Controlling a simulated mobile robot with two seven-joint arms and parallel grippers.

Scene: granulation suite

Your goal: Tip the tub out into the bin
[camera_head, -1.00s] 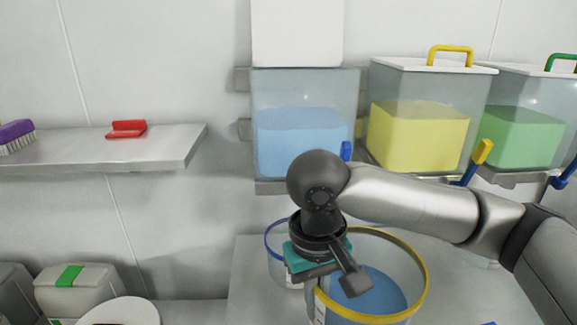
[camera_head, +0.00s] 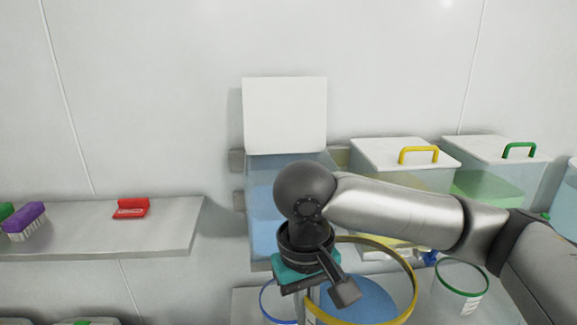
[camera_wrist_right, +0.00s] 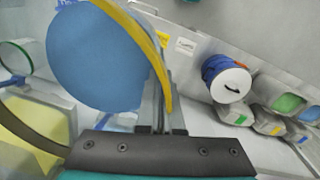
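The tub has a yellow rim (camera_head: 412,300) and blue contents (camera_head: 362,300). My right gripper (camera_head: 306,301) holds it by the left side of its rim, and the tub looks roughly upright. In the right wrist view the fingers (camera_wrist_right: 162,115) close on the wall beside the yellow rim (camera_wrist_right: 150,48), with the blue contents (camera_wrist_right: 100,55) inside. Behind my arm, an open clear bin (camera_head: 262,190) holds blue material, its white lid (camera_head: 285,115) standing up at the back. My arm hides part of the bin. My left gripper is out of view.
Lidded bins with a yellow handle (camera_head: 418,153) and a green handle (camera_head: 519,149) stand right of the open bin. A blue-rimmed tub (camera_head: 270,308) and green-rimmed tub (camera_head: 461,285) stand below. A shelf (camera_head: 100,235) at left carries a red scoop-like item (camera_head: 131,208) and brushes.

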